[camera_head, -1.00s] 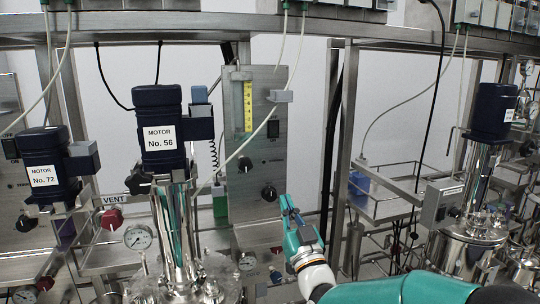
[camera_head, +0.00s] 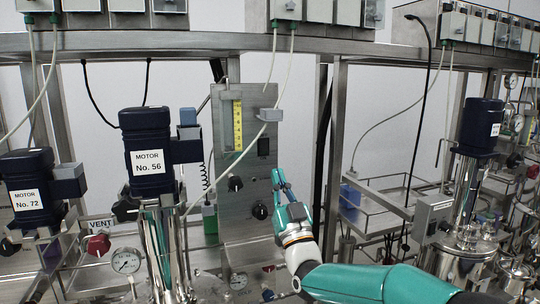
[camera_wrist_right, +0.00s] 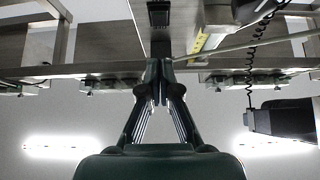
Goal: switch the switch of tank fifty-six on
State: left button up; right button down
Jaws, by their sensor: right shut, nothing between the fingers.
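Tank fifty-six has a dark blue motor (camera_head: 147,150) labelled "MOTOR No. 56" at left of centre in the head view. To its right stands a grey metal panel (camera_head: 235,200) with a yellow scale, black knobs and a small black switch (camera_head: 263,147). The black switch also shows at the top of the right wrist view (camera_wrist_right: 158,16). Whether it is on or off is too small to tell. My right gripper (camera_head: 278,174) is shut and empty, just below and right of the switch, apart from it. Its closed fingertips also show in the wrist view (camera_wrist_right: 158,66). My left gripper is out of view.
A motor labelled "No. 72" (camera_head: 32,190) stands at far left. A grey bracket (camera_head: 270,115) juts out just above the switch, with a pale hose beside it. Black knobs (camera_head: 260,211) sit below the switch. A steel frame post (camera_head: 335,150) stands right of the panel.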

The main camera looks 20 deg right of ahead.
aim_at(264, 149)
jog(key=w+r+p, duration=0.1)
jog(key=w, duration=0.1)
jog(key=w+p, duration=0.1)
jog(key=w, duration=0.1)
jog(key=w+r+p, duration=0.1)
jog(key=w, duration=0.1)
jog(key=shift+w+a+r, duration=0.15)
jog(key=shift+w+r, duration=0.05)
jog(key=shift+r, duration=0.1)
jog(key=shift+w+f, duration=0.15)
jog(key=shift+w, duration=0.45)
